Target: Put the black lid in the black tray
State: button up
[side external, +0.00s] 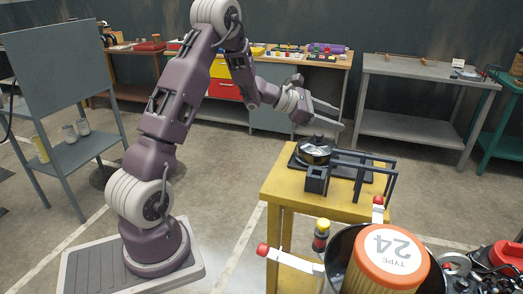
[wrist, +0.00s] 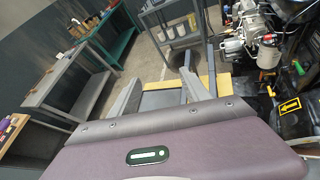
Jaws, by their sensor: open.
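A round, shiny black lid-like object (side external: 314,151) sits at the back left of a yellow table, in the side external view. A flat black tray (side external: 356,178) lies under and beside it on the table top, partly hidden by a black frame (side external: 364,160). I cannot tell whether the round object rests inside the tray's rim. My gripper (side external: 339,117) is open and empty, above and behind the table, its fingers pointing right. In the wrist view, my gripper (wrist: 163,78) shows two spread fingers over a dark surface, and the lid cannot be made out.
The yellow table (side external: 282,187) also carries a small black block (side external: 317,180). Grey shelves (side external: 420,72) stand behind, with open floor between.

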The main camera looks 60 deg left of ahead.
jog(key=s+d+r+m+g+h, duration=0.1)
jog(key=s+d+r+m, duration=0.15)
jog(key=d, duration=0.35)
jog(key=s+d+r+m+g+h, duration=0.1)
jog(key=d+r+m+h, duration=0.1)
jog(key=d+r+m, duration=0.25)
jog(key=s+d+r+m+g, duration=0.25)
jog(key=s+d+m, duration=0.25)
jog(key=s+d, duration=0.25)
jog(key=s+d+r+m+g, duration=0.1)
jog(key=s+d+m+g, duration=0.2)
jog(key=s+d+m, duration=0.35)
jog(key=s+a+f+m+y, duration=0.2)
jog(key=s+m+y, duration=0.2)
jog(key=s, duration=0.6)
jog(key=s+a+f+m+y, duration=0.1)
jog(key=s+m+y, duration=0.3)
jog(key=s, duration=0.6)
jog(key=shift+a+f+m, duration=0.4)
jog(key=shift+a+m, duration=0.25)
jog(key=shift+m, duration=0.5)
jog(key=shift+t, duration=0.25)
